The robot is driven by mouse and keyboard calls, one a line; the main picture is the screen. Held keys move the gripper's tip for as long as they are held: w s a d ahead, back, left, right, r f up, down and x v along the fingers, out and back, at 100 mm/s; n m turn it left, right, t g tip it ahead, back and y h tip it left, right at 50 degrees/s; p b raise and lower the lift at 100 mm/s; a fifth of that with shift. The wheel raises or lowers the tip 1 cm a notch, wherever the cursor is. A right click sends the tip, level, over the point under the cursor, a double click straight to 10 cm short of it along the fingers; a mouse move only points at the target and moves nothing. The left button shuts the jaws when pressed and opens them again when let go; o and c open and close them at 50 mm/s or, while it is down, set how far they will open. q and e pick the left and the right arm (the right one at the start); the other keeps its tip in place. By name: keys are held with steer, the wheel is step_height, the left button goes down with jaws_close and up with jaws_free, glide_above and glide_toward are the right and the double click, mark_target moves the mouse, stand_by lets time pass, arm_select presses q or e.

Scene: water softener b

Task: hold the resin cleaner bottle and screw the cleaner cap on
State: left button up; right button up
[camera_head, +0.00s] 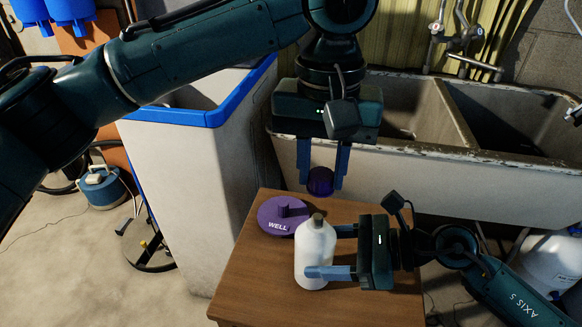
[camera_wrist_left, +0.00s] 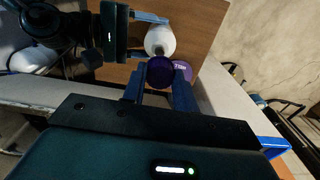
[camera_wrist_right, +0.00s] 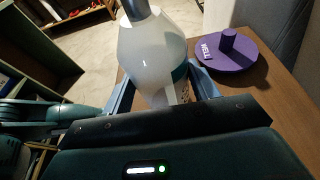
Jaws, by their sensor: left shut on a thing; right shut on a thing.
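The white resin cleaner bottle (camera_head: 316,256) stands upright on the small wooden table, with its bare neck (camera_head: 317,220) at the top. My right gripper (camera_head: 326,252) is shut on the bottle's body from the right side; the bottle (camera_wrist_right: 152,50) also fills the middle of the right wrist view. My left gripper (camera_head: 321,182) is shut on the dark purple cleaner cap (camera_head: 320,181) and points down. The cap is held above the bottle's neck and apart from it. In the left wrist view the cap (camera_wrist_left: 160,71) sits between the fingertips, and the bottle (camera_wrist_left: 160,38) shows beyond it.
A purple round lid marked WELL (camera_head: 283,215) lies on the table (camera_head: 262,270) left of the bottle, close to it. A stone double sink (camera_head: 420,150) stands behind. A white cabinet with a blue rim (camera_head: 190,190) stands at left. The table's front left is clear.

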stand_by(0.3)
arm_select(q)
steer(key=shift+f, duration=2.3)
steer(key=shift+f, duration=0.15)
